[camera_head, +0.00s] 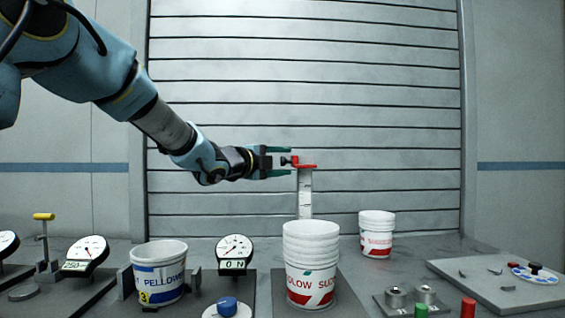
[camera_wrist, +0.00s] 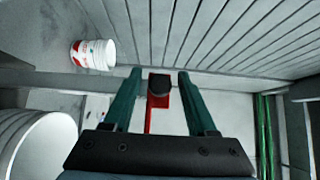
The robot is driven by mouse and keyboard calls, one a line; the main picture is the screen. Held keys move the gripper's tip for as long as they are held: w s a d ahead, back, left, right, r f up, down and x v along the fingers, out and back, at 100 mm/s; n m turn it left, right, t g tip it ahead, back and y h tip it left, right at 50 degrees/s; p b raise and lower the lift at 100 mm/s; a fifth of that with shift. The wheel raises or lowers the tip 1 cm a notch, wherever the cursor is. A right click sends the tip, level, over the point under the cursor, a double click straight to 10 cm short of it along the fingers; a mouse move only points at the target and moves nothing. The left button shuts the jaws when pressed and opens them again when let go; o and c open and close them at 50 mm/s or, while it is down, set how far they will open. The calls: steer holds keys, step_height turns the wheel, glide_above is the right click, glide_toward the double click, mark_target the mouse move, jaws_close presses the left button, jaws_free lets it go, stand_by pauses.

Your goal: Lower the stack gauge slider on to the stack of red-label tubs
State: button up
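The stack of red-label tubs (camera_head: 311,262) stands upright in the middle of the bench, white with a red and green label. Behind it rises the gauge's white scale post (camera_head: 305,195). The red slider (camera_head: 307,166) with a black knob sits near the post's top, clearly above the top tub rim. My gripper (camera_head: 286,162) is level with the slider, coming from the left. In the wrist view the black knob (camera_wrist: 159,84) lies between my two teal fingertips (camera_wrist: 160,73), with a gap on each side. The stack's white rim (camera_wrist: 48,125) shows at lower left there.
A blue-label tub (camera_head: 159,275) and a dial (camera_head: 235,250) reading "ON" stand left of the stack. Metal weights (camera_head: 397,296) and a grey board (camera_head: 500,283) lie right.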

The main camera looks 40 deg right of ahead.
steer(key=c, duration=0.8)
steer(key=shift+o, duration=0.2)
step_height(320, 180, down, 13)
steer(key=b, duration=1.2)
steer(key=shift+b, duration=0.4)
steer(key=o, duration=0.9)
steer(key=a, duration=0.7)
steer(key=s+a+b, duration=0.1)
steer(key=a, duration=0.2)
steer(key=shift+a, duration=0.4)
